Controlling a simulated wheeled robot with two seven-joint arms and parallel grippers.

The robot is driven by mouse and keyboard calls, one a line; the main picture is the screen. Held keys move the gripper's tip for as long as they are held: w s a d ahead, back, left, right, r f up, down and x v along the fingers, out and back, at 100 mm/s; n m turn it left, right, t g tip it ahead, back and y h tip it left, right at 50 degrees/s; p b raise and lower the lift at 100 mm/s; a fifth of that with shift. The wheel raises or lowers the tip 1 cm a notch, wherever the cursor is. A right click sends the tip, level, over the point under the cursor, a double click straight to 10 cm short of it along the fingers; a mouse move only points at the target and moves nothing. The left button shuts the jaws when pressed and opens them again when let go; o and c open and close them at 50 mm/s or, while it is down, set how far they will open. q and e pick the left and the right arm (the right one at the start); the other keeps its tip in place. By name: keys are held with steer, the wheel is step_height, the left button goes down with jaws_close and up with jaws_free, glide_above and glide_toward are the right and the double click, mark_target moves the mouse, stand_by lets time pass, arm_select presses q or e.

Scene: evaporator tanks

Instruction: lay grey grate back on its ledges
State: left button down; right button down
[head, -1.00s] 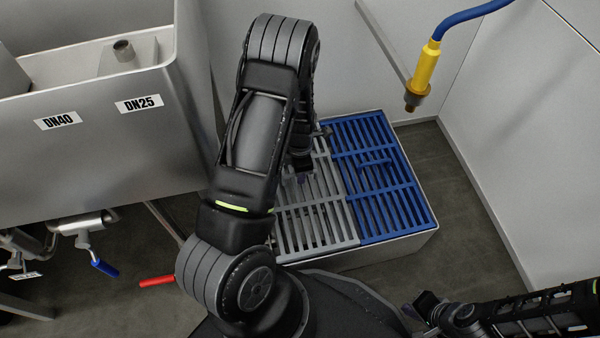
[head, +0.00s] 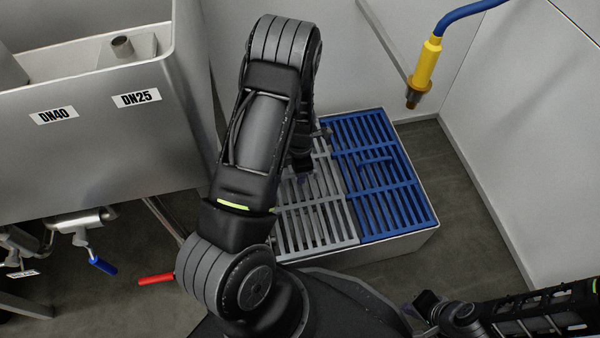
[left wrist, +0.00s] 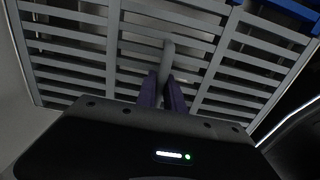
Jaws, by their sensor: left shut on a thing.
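The grey grate (head: 316,222) lies over the left part of the basin, beside the blue grate (head: 380,175). In the head view it looks about level with the blue one; whether it bears on its ledges I cannot tell. My left arm hides its far left part. In the left wrist view the grey grate (left wrist: 85,50) fills the picture, and my left gripper (left wrist: 165,80) is shut on its upright grey handle (left wrist: 168,55). My left gripper also shows in the head view (head: 303,172), partly hidden by the arm. My right gripper (head: 428,305) is at the lower right, its fingers unclear.
The basin rim (head: 390,243) surrounds both grates. A steel tank (head: 100,140) stands on the left, with a red-handled valve (head: 155,280) and a blue-handled valve (head: 102,265) low down. A yellow nozzle (head: 427,65) on a blue hose hangs near the wall at upper right.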

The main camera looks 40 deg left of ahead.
stand_by(0.3)
arm_select(q)
steer(key=c, duration=1.4)
jaws_free()
steer(key=shift+o, duration=0.2)
steer(key=shift+f, duration=0.1)
steer(key=shift+r, duration=0.3)
step_height(320, 180, up, 7)
steer(key=p, duration=0.3)
steer(key=shift+r, duration=0.15)
